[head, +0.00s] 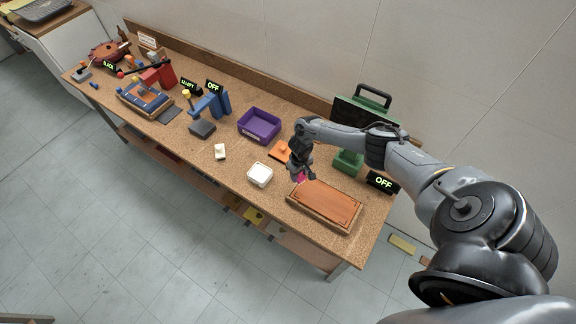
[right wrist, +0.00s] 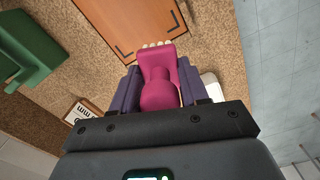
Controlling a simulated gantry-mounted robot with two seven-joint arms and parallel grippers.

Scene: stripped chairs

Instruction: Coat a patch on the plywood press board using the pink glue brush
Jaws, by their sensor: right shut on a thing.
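The plywood press board (head: 328,205) is a reddish-brown panel with a paler rim, lying near the right end of the bench. In the right wrist view the board (right wrist: 125,25) fills the top middle. My right gripper (head: 301,172) is shut on the pink glue brush (right wrist: 160,75), whose pale bristles point toward the board's near edge. In the head view only a bit of the pink brush (head: 301,179) shows below the fingers, at the board's upper left corner. I cannot tell whether the bristles touch the board. My left gripper is not in view.
A white square dish (head: 260,174) stands left of the board. An orange piece (head: 279,151) lies behind it, and a purple bin (head: 259,124) farther back. A green press (head: 348,161) stands behind the board beside an OFF sign (head: 383,181).

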